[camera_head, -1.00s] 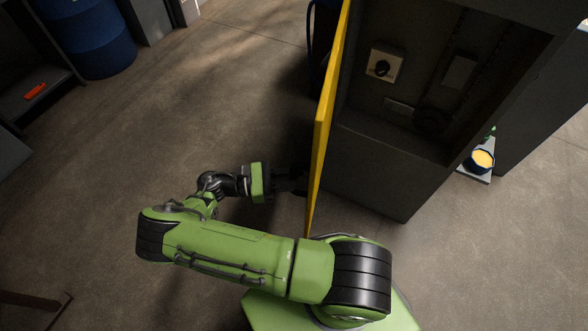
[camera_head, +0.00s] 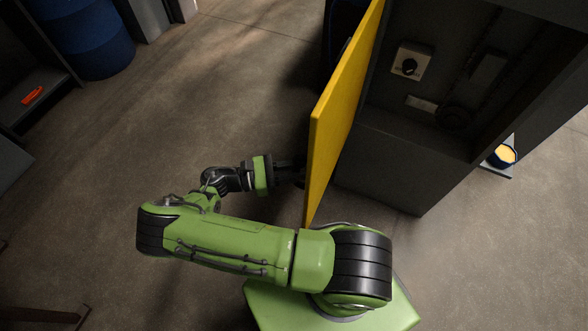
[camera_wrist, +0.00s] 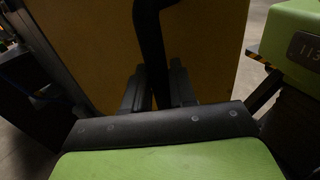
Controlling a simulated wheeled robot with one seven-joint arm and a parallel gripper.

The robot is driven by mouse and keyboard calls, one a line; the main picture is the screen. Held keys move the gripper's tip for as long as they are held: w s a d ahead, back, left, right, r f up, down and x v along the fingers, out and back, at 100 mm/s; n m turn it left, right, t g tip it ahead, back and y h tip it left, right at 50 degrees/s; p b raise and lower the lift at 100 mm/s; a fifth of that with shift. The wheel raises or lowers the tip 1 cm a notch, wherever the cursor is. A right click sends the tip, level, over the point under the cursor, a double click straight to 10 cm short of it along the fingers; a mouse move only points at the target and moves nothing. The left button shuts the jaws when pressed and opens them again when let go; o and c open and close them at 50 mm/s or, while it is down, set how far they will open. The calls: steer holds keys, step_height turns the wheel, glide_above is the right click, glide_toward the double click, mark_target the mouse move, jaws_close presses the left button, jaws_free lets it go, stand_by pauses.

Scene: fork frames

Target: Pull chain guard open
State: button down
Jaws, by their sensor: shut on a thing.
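The yellow chain guard (camera_head: 338,112) is a hinged door standing swung out from the dark machine cabinet (camera_head: 395,165). The cabinet's inside shows to the right of it. My gripper (camera_head: 297,172) is at the guard's left face, near its free edge; the fingertips are dark and hard to make out in the head view. In the wrist view the yellow guard (camera_wrist: 90,50) fills the back, and my gripper (camera_wrist: 160,90) is shut on a dark upright bar, the guard's handle (camera_wrist: 150,45). The lower part of the handle is hidden between the fingers.
Inside the cabinet are a switch box with a black knob (camera_head: 410,65) and a dark chain. A blue container with yellow contents (camera_head: 502,156) stands right of the cabinet. The floor between is clear.

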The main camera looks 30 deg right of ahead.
steer(key=c, duration=1.1)
jaws_free()
steer(key=shift+w+d, duration=0.1)
steer(key=shift+d, duration=0.05)
steer(key=shift+o, duration=0.2)
steer(key=b+v, duration=0.2)
steer(key=v, duration=1.3)
steer(key=shift+w+a, duration=0.2)
steer(key=shift+a, duration=0.15)
